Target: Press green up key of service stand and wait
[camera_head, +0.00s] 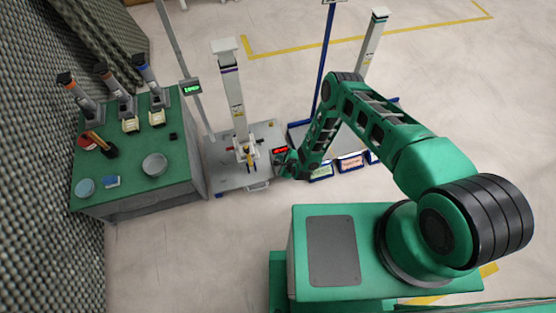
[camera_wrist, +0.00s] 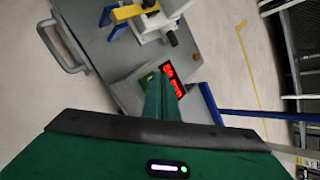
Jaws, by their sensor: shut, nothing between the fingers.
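The service stand (camera_head: 236,100) is a white column on a grey base plate, left of my gripper in the head view. A small control box with a red lit display (camera_head: 280,150) stands at the base's right side. The display also shows in the wrist view (camera_wrist: 174,82). My gripper (camera_wrist: 157,82) is shut and empty, its green fingers reaching over the control box beside the display. A small dark green patch, perhaps the green key (camera_wrist: 147,79), shows at the fingertips' left and is partly hidden by them. Whether the fingertips touch it I cannot tell.
A green-topped bench (camera_head: 130,185) with several tools and round dishes stands left of the stand. A post with a green lit readout (camera_head: 190,88) rises between them. Blue-framed equipment with bins (camera_head: 349,163) stands right of my gripper. Open floor lies behind.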

